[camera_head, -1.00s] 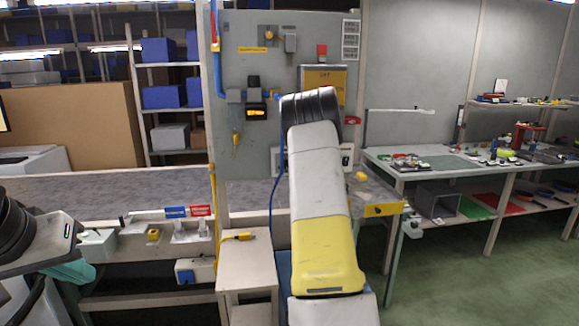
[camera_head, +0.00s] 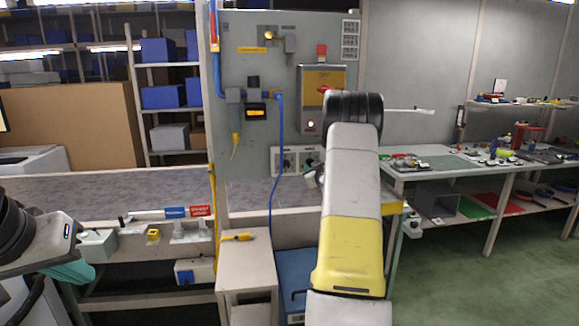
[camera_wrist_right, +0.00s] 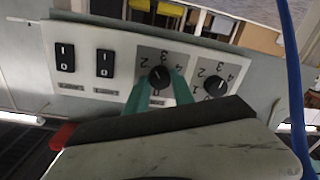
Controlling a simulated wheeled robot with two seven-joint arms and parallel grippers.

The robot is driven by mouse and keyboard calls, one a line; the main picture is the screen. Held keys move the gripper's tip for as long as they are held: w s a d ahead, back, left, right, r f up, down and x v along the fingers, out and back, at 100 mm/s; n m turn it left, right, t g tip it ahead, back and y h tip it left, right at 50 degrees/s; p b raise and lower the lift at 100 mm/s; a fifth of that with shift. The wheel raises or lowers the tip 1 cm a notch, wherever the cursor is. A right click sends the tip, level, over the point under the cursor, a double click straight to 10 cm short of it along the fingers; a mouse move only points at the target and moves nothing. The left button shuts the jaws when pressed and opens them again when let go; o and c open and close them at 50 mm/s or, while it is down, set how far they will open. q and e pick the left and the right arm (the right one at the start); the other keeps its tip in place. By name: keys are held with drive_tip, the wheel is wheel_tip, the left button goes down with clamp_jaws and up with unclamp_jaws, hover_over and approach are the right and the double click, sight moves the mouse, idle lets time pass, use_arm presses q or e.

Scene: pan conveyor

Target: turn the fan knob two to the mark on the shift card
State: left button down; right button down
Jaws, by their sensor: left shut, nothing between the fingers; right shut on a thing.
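In the right wrist view a white panel carries two black knobs on grey numbered dials. My right gripper (camera_wrist_right: 158,88) has its teal fingers on both sides of the left one in that view, a black knob (camera_wrist_right: 158,75), and is shut on it. The other knob (camera_wrist_right: 216,86) stands free beside it. Their labels are too small to read. In the head view the panel (camera_head: 276,150) is partly behind my right arm. A white card with rows of marks (camera_head: 350,40) hangs at the board's upper right; its writing is unreadable. My left gripper (camera_head: 72,270) is shut and empty at the lower left.
Two black rocker switches (camera_wrist_right: 85,62) sit left of the knobs in the wrist view. A blue cable (camera_head: 279,140) hangs down the board. A small stand (camera_head: 245,260) is below.

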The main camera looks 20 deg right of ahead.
drive_tip(key=shift+f+m+t, duration=0.15)
drive_tip(key=shift+m+t, duration=0.05)
drive_tip(key=shift+m, duration=4.5)
drive_tip(key=shift+f+m+t, duration=0.15)
drive_tip(key=shift+m+t, duration=0.05)
drive_tip(key=shift+m, duration=4.8)
drive_tip(key=c, duration=1.1)
unclamp_jaws()
drive_tip(key=shift+r, duration=0.1)
drive_tip(key=shift+s, duration=0.1)
drive_tip(key=s, duration=0.2)
drive_tip(key=s+a, duration=0.1)
drive_tip(key=s, duration=0.4)
drive_tip(key=shift+s+a+f, duration=0.2)
drive_tip(key=shift+a+f, duration=0.05)
drive_tip(key=shift+a, duration=0.1)
